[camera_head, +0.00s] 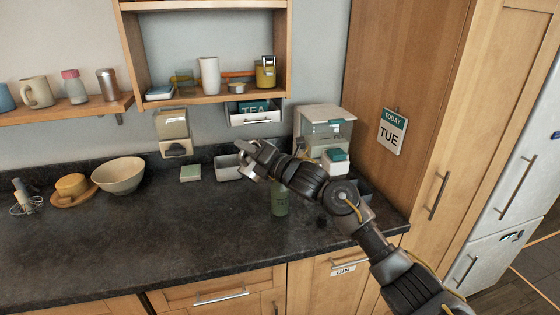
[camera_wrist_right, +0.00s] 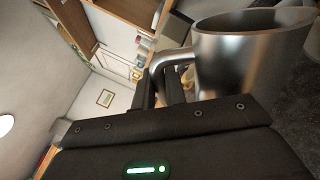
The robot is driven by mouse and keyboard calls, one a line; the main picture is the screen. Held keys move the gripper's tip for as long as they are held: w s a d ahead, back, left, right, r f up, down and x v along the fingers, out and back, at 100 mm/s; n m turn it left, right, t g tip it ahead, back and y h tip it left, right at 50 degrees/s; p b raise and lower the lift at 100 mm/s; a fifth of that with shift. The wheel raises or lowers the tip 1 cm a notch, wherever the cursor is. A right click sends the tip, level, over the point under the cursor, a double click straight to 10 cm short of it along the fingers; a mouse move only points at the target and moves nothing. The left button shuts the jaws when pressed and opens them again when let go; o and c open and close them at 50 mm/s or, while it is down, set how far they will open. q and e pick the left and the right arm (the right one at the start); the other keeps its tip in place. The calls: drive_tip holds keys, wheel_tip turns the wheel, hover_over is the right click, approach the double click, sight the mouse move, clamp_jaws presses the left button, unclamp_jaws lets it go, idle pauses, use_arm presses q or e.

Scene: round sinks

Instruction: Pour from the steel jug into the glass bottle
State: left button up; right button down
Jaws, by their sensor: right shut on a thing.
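The steel jug (camera_wrist_right: 262,58) fills the upper right of the right wrist view, with its rim and curved handle showing. My right gripper (camera_wrist_right: 158,86) is shut on the jug, at the handle side. In the head view my right gripper (camera_head: 268,164) is held above the counter, and the jug is small and partly hidden by it. The green glass bottle (camera_head: 279,203) stands upright on the counter below my right forearm, its upper part hidden by the arm. I cannot tell what is inside the jug or bottle. My left gripper is out of view.
A white tray (camera_head: 228,168) and a machine (camera_head: 325,130) stand at the back. The left front counter is clear.

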drive_tip(key=shift+w+d+r+m, duration=0.15)
drive_tip(key=shift+w+r+m, duration=0.05)
drive_tip(key=shift+r+m, duration=0.35)
idle(0.5)
drive_tip(key=shift+f, duration=0.15)
drive_tip(key=shift+s+a+f+n, duration=0.2)
drive_tip(key=shift+f+n, duration=0.25)
drive_tip(key=shift+n, duration=0.15)
drive_tip(key=shift+s+a+f+n, duration=0.1)
drive_tip(key=shift+s+f+n, duration=0.05)
drive_tip(key=shift+f+n, duration=0.35)
drive_tip(key=shift+s+a+f+n+g, duration=0.2)
drive_tip(key=shift+n+g, duration=0.05)
drive_tip(key=shift+n, duration=0.4)
drive_tip(key=shift+s+a+f+n+g, duration=0.15)
drive_tip(key=shift+s+a+n+g, duration=0.1)
drive_tip(key=shift+n, duration=0.35)
drive_tip(key=s+a+f+n+g, duration=0.1)
drive_tip(key=s+a+f+n, duration=0.2)
drive_tip(key=f+n, duration=0.3)
drive_tip(key=shift+s+a+f+n+h, duration=0.2)
drive_tip(key=shift+s+n+h, duration=0.15)
drive_tip(key=shift+n, duration=0.45)
